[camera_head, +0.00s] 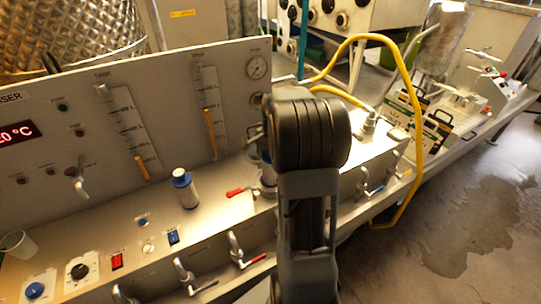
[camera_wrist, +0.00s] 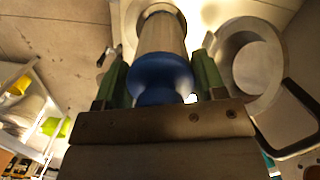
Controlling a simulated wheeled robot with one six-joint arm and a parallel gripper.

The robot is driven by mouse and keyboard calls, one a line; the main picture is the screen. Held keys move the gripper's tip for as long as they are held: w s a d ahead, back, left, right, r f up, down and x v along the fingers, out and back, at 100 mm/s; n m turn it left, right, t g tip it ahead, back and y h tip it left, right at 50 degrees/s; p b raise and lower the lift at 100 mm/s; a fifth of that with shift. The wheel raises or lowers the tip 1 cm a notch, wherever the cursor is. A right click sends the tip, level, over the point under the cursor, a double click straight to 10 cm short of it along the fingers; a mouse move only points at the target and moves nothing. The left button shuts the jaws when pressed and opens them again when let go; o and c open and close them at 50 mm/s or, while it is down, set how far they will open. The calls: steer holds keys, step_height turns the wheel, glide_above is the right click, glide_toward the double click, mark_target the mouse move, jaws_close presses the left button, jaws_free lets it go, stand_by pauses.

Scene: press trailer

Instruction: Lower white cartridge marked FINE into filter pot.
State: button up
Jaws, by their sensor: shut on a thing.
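My gripper (camera_wrist: 161,72) has green fingers on either side of a cartridge with a blue knob top (camera_wrist: 160,75) and a pale body (camera_wrist: 162,35), and is shut on it. No FINE marking is readable on it. The far end of the cartridge points at a round metal rim (camera_wrist: 128,12), which looks like the filter pot; I cannot tell whether the end is inside it. In the head view my arm hides most of the gripper and the pot area.
A round metal cup-like part (camera_wrist: 238,48) and a black curved handle (camera_wrist: 302,98) lie right of the held cartridge. The gauge panel (camera_head: 120,110) rises behind the bench. Red-handled valves (camera_head: 240,192) and a yellow hose (camera_head: 409,130) are near my arm. A cup (camera_head: 20,243) stands far left.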

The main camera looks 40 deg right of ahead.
mark_target(270, 180)
steer(key=shift+f+b, duration=3.15)
steer(key=shift+f, duration=1.4)
steer(key=shift+s+a+f+b, duration=0.15)
steer(key=shift+f+b, duration=0.1)
steer(key=shift+f, duration=0.15)
steer(key=shift+s+a+f+b, duration=0.1)
steer(key=shift+f+b, duration=0.15)
steer(key=shift+f, duration=0.1)
steer(key=o, duration=1.4)
steer(key=shift+w+f, duration=0.1)
steer(key=r, duration=0.5)
steer(key=d+r, duration=0.1)
steer(key=r, duration=0.9)
steer(key=shift+w+d+r, duration=0.3)
steer(key=shift+w+r, duration=0.05)
steer(key=shift+r, duration=0.05)
